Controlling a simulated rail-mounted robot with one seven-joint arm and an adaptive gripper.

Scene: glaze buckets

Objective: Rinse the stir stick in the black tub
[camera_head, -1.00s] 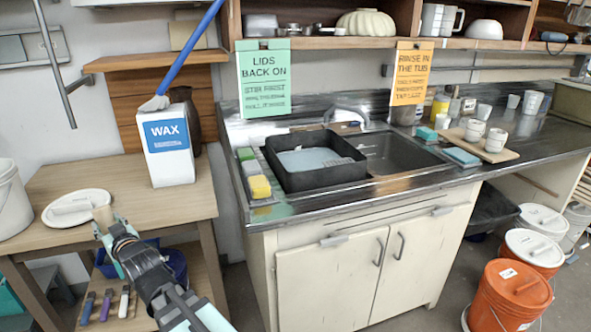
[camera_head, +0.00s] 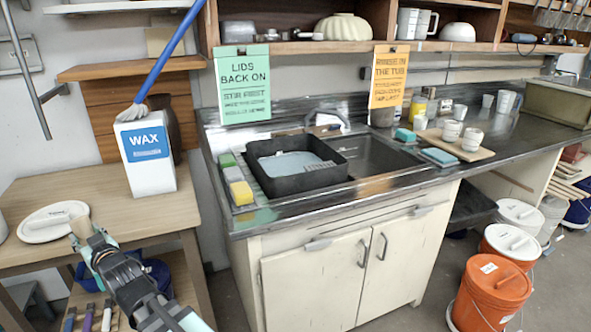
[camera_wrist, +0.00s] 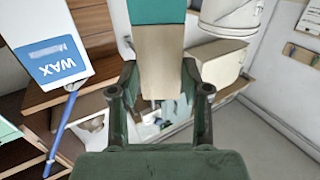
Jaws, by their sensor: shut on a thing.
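The black tub (camera_head: 262,190), with pale bluish water in it, stands on the steel counter at the left of the sink. My gripper (camera_head: 88,245) is at the lower left in the head view, in front of the wooden table and well left of the tub. In the wrist view my gripper (camera_wrist: 160,95) is shut on a flat tan piece with a teal part above it, which I take to be the stir stick (camera_wrist: 157,55). Its tan end also shows in the head view (camera_head: 80,228). Its far end is not clear.
A white wax carton (camera_head: 147,155) stands on the wooden table (camera_head: 105,195), with a blue-handled brush (camera_head: 170,60) above it. A white lid (camera_head: 45,225) lies nearby. Sponges (camera_head: 240,192) line the tub's left side. Orange buckets (camera_head: 490,295) stand on the floor at right.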

